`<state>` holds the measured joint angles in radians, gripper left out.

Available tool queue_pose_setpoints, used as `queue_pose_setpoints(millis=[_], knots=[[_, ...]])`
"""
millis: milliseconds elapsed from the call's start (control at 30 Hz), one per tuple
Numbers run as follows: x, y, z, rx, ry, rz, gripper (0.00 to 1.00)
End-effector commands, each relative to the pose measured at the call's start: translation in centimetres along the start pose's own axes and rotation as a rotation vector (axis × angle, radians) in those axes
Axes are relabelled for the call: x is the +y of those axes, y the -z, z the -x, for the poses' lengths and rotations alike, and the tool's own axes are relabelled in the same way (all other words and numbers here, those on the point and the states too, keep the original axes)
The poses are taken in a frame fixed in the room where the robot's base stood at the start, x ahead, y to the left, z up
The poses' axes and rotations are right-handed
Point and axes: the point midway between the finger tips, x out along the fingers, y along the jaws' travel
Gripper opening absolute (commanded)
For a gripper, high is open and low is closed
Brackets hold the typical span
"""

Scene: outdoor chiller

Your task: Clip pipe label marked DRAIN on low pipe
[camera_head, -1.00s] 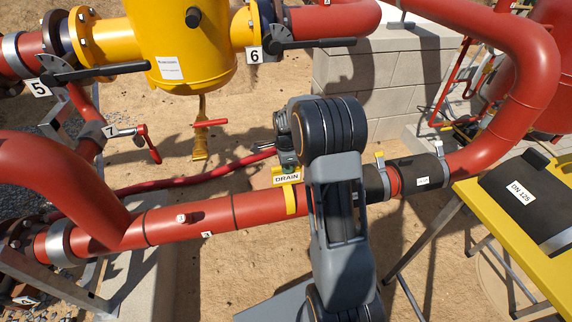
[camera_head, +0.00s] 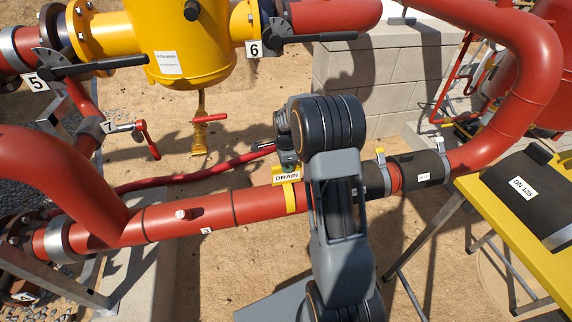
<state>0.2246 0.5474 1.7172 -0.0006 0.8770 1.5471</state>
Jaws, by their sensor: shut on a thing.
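The yellow pipe label marked DRAIN (camera_head: 287,174) is at the middle of the head view, just above the low red pipe (camera_head: 190,218). A yellow band (camera_head: 290,200) below the label lies against the front of that pipe. My gripper (camera_head: 288,162) is shut on the label's top edge, behind and above the pipe. My dark arm covers part of the gripper and of the pipe right of the label. Whether the clip grips all round the pipe is hidden.
Black insulation sleeves (camera_head: 418,170) with clasps wrap the pipe at right. A yellow table (camera_head: 510,235) holds another sleeve (camera_head: 530,190) marked DN 125. A yellow vessel (camera_head: 180,50) and valve levers (camera_head: 105,68) stand behind. A red hose (camera_head: 190,176) runs behind the pipe.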

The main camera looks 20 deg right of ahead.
Motion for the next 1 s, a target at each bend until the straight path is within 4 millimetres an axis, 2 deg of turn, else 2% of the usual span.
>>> queue_pose_setpoints(millis=[700, 833, 867, 1000], knots=[[0.0, 0.0, -2.2, 0.0, -0.001, 0.0, 0.0], [0.0, 0.0, -2.1, 0.0, -0.001, 0.0, 0.0], [0.0, 0.0, -2.1, 0.0, -0.001, 0.0, 0.2], [0.0, 0.0, -2.1, 0.0, 0.0, 0.0, 0.34]])
